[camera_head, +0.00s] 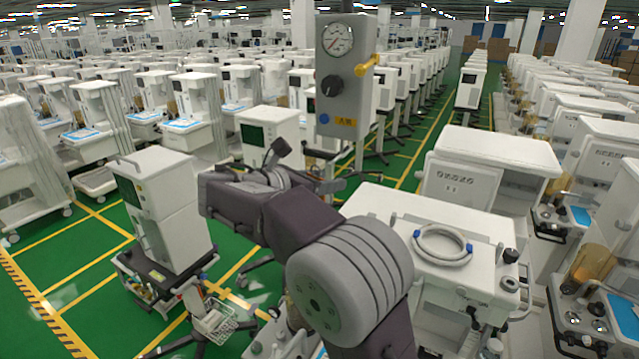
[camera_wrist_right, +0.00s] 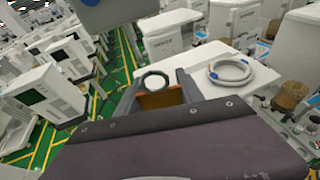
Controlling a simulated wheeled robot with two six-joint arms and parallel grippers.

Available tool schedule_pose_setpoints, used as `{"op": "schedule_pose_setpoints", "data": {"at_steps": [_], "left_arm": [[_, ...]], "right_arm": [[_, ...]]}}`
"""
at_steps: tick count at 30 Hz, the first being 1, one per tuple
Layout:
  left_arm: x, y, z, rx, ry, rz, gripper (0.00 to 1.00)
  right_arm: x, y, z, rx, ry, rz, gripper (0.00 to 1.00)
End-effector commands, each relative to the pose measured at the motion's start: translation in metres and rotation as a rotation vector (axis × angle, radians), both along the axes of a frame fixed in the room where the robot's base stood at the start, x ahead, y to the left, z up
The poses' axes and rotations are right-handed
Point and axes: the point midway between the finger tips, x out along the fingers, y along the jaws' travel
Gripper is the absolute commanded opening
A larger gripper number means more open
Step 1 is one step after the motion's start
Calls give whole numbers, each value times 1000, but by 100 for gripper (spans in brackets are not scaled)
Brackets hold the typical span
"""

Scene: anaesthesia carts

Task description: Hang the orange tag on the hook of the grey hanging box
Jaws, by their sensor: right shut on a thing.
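The grey hanging box (camera_head: 346,110) hangs at upper middle in the head view, with a round gauge, a black knob and a yellow hook (camera_head: 368,65) on its right side. Its lower part shows at the top of the right wrist view (camera_wrist_right: 125,10). My right gripper (camera_head: 282,160) is below and left of the box in the head view. In the right wrist view, it is shut on the orange tag (camera_wrist_right: 160,98), whose dark ring (camera_wrist_right: 154,80) stands above the fingers. The tag is hidden in the head view. My left gripper is not in view.
A white cart (camera_head: 460,225) with a coiled grey hose (camera_head: 442,245) on top stands right of my right arm. Another white machine (camera_head: 165,210) stands at left. Several carts fill the background. Green floor shows between them.

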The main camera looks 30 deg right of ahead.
Motion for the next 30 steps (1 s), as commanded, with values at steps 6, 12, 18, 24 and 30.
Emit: {"op": "schedule_pose_setpoints", "data": {"at_steps": [6,12,18,24,30], "left_arm": [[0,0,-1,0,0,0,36],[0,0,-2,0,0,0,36],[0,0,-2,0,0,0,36],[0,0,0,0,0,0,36],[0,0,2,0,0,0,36]], "right_arm": [[8,-15,-2,0,-1,-1,7],[14,-28,-3,1,0,0,7],[21,-41,-5,0,0,-1,7],[28,-54,-5,0,0,-1,7],[34,-67,-4,-2,-1,-1,7]]}}
